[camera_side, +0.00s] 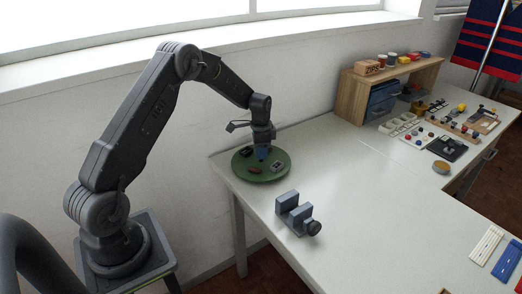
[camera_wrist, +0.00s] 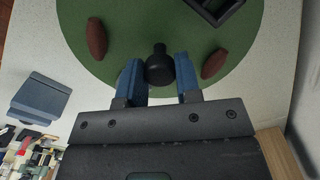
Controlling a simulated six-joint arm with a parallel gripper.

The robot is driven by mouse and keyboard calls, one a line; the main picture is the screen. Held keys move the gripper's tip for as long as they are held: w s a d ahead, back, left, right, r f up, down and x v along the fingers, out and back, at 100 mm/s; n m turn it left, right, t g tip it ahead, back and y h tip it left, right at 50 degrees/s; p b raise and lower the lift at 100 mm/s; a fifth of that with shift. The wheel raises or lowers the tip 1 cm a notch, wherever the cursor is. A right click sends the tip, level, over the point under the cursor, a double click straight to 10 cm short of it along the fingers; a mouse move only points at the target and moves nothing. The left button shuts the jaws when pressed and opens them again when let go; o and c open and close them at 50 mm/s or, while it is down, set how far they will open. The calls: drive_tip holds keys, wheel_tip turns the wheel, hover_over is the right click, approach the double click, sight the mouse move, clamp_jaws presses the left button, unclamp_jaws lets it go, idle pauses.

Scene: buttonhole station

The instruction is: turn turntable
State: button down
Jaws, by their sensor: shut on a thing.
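The turntable (camera_side: 242,172) is a round green disc at the far left corner of the white table. Its green surface (camera_wrist: 120,35) fills the upper middle of the wrist view. My gripper (camera_wrist: 159,80) is over the disc with its blue fingers shut on a black knob (camera_wrist: 159,66) that stands up from it. In the side view my gripper (camera_side: 262,154) points down at the disc and hides the knob. Two reddish-brown oval pieces (camera_wrist: 97,38) (camera_wrist: 214,63) and a dark open box (camera_wrist: 215,8) lie on the disc around the knob.
A blue-grey vise (camera_side: 295,214) stands on the table in front of the turntable. A wooden shelf (camera_side: 388,88) and many small parts are along the back right. The middle of the white table (camera_side: 365,200) is clear. A wall is close behind the turntable.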

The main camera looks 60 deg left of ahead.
drive_tip(key=shift+m, duration=1.7)
drive_tip(key=c, duration=0.8)
unclamp_jaws()
drive_tip(key=shift+r, duration=0.1)
wheel_tip(320, 180, up, 14)
